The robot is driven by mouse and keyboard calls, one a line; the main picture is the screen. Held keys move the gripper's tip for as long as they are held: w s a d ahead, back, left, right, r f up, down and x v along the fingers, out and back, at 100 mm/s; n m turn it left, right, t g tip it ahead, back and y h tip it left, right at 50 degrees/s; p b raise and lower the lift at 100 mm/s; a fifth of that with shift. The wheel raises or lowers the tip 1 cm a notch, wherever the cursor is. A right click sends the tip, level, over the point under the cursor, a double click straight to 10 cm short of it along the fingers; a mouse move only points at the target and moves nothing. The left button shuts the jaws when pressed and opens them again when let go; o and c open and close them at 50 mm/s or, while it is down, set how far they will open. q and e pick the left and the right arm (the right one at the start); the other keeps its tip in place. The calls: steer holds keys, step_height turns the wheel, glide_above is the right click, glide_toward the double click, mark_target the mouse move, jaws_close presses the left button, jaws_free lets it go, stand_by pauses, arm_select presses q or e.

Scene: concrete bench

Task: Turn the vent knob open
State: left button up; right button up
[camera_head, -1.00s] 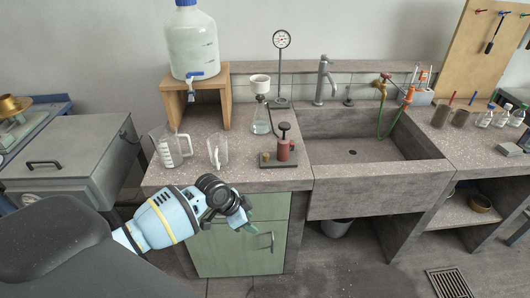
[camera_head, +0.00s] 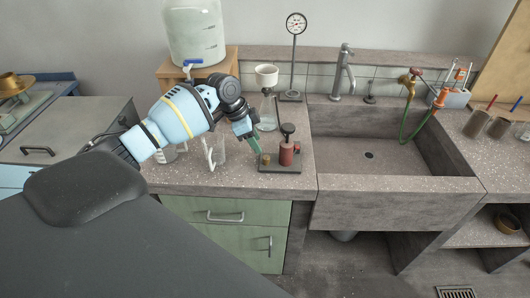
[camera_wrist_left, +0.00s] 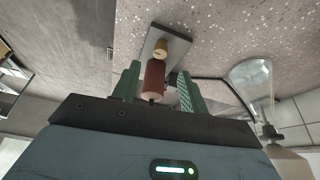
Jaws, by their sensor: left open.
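A small hand pump stands on a dark base plate (camera_head: 285,168) near the front edge of the bench. It has a red cylinder (camera_head: 287,154) with a black top knob (camera_head: 288,129). A small brass knob (camera_head: 265,159) sits on the plate left of the cylinder; I take it as the vent knob. In the left wrist view the brass knob (camera_wrist_left: 161,47) and the red cylinder (camera_wrist_left: 153,78) show beyond and between the green fingers. My left gripper (camera_head: 252,141) is open, just above and behind the brass knob, apparently not touching it. My right gripper is not in view.
A glass flask with a white funnel (camera_head: 266,76) stands just behind my left gripper. A gauge on a stand (camera_head: 295,25) is behind. The sink (camera_head: 385,165) lies to the right.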

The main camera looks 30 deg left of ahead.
mark_target(266, 157)
arm_select(q)
steer(key=x, duration=0.7)
steer(key=shift+r, duration=0.1)
jaws_close()
